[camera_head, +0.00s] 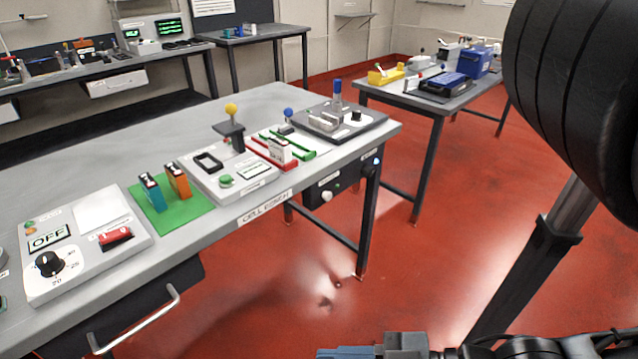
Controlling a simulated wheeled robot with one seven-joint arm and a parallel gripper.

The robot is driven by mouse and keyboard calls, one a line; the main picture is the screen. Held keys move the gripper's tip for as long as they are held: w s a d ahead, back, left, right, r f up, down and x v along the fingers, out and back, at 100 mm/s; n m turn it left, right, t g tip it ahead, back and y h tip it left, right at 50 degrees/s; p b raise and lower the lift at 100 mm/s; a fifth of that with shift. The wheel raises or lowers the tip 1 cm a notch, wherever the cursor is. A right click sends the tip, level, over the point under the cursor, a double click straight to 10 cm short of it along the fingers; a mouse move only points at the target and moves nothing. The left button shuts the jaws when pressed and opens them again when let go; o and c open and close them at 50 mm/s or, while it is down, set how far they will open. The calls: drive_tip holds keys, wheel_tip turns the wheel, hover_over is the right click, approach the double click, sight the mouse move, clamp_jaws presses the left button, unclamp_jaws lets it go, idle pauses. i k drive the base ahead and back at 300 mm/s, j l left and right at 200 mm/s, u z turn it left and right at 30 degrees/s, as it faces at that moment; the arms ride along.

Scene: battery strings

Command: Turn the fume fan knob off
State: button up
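No label reading fume fan can be made out. A black knob (49,263) sits on a pale panel (120,250) at the bench's left, with an "OFF" sign and numbers around the knob. A white knob (327,196) is on a dark box under the bench's right end. Another black knob (357,116) is on the grey tray at the bench's right end. My gripper (340,353) is at the bottom edge, low over the floor and apart from all the knobs. Its fingers are mostly cut off by the frame, so its opening is hidden.
The bench (245,102) carries a green mat with blue and orange blocks, a pale box and red and green rails. A drawer handle (135,322) sticks out below its front. A second table (430,102) stands at the back right. Red floor (450,240) lies clear between.

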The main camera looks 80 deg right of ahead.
sight(366, 169)
drive_tip(key=i+z, duration=0.2)
drive_tip(key=z, duration=0.2)
drive_tip(key=i+z, duration=0.15)
drive_tip(key=z, duration=0.3)
drive_tip(key=k+j+z, duration=0.1)
drive_tip(key=z, duration=1)
drive_tip(key=i+z, duration=0.05)
